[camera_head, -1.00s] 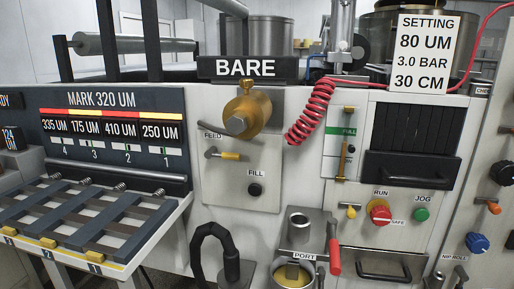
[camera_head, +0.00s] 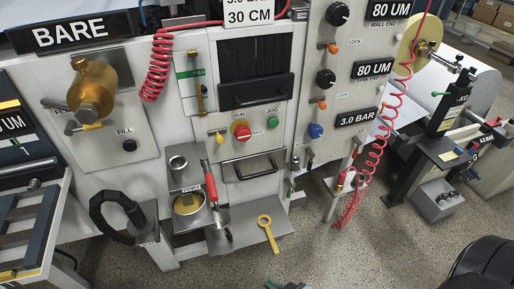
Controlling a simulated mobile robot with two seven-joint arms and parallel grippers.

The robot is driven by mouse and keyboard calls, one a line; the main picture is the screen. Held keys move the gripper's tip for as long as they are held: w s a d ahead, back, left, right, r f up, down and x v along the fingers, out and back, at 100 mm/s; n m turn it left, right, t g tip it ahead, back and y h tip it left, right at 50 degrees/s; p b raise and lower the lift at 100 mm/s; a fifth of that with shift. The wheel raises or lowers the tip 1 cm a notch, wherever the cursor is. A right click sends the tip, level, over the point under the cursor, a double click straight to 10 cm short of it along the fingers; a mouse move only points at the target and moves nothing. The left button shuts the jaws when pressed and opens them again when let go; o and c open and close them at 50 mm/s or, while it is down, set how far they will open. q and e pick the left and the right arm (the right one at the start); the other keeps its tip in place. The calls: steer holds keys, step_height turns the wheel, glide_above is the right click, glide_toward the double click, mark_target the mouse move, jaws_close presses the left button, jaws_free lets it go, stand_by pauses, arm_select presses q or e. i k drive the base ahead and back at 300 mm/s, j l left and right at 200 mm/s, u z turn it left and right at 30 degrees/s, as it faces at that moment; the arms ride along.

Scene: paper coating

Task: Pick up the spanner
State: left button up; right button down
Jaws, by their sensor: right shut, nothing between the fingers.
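The yellow spanner (camera_head: 268,232) lies on a flat grey shelf low on the front of the machine, with its ring end toward the back. It is fully in sight and nothing touches it from above. Only a small dark and green tip of my right gripper (camera_head: 287,285) shows at the bottom edge, below and apart from the spanner. It is shut and empty. My left gripper is not in view.
Left of the spanner stand a metal cup (camera_head: 218,238), a red-handled tool (camera_head: 210,182) and a yellow-lined pot (camera_head: 187,204). A black hooked handle (camera_head: 110,205) is farther left. A red coiled hose (camera_head: 376,165) hangs at right. Speckled floor (camera_head: 330,250) is open right of the shelf.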

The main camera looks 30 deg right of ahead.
mark_target(272, 242)
steer(key=z, duration=1)
steer(key=j+u, duration=0.1)
steer(key=u, duration=0.3)
steer(key=i+u, duration=0.1)
steer(key=u, duration=0.3)
steer(key=j+u, duration=0.1)
steer(key=u, duration=0.35)
steer(key=z, duration=1.4)
